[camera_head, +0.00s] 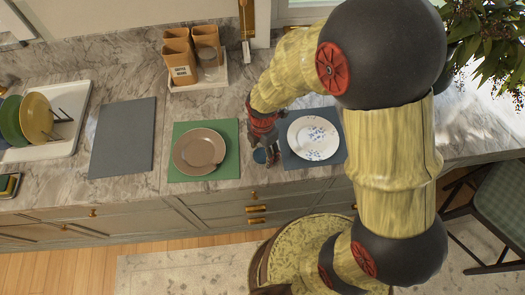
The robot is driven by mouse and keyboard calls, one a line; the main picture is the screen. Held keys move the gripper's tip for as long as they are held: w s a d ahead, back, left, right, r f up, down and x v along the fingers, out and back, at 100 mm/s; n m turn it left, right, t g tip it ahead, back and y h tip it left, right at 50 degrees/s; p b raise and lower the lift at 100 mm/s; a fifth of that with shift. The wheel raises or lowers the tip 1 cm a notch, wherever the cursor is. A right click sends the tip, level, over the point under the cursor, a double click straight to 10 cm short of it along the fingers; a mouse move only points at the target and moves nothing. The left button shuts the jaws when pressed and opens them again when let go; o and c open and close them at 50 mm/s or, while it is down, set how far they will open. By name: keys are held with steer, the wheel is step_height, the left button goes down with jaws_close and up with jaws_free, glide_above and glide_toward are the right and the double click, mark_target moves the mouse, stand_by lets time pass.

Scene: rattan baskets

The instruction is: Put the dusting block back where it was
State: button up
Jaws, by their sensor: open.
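I cannot clearly make out a dusting block. A small dark block with a yellow edge (9,185) lies at the far left front of the counter; I cannot tell whether it is the dusting block. My gripper (267,154) points down at the counter between the green mat and the blue-grey mat, open. A small teal round thing (259,155) shows right by the fingertips; I cannot tell whether they touch it. My arm hides part of the counter to the right.
A brown plate (199,151) lies on a green mat (174,174). A patterned white plate (313,138) lies on a blue-grey mat (298,163). An empty grey mat (123,137), a plate rack (48,150) and a tray of canisters (196,84) stand left and behind.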

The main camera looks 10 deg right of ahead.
step_height(320, 180, up, 12)
steer(key=p, duration=0.2)
step_height(320, 180, up, 12)
steer(key=r+m+t, duration=0.1)
steer(key=m+t, duration=0.2)
steer(key=m, duration=0.8)
glide_above(263, 154)
steer(key=s+d, duration=0.4)
steer(key=d, duration=0.2)
steer(key=s+d+r+m+t, duration=0.2)
steer(key=s+d+r+m, duration=0.3)
steer(key=m, duration=0.8)
steer(key=s+r, duration=0.2)
steer(key=s, duration=0.1)
steer(key=shift+s+d+t, duration=0.25)
steer(key=shift+t, duration=0.05)
steer(key=shift+r, duration=0.1)
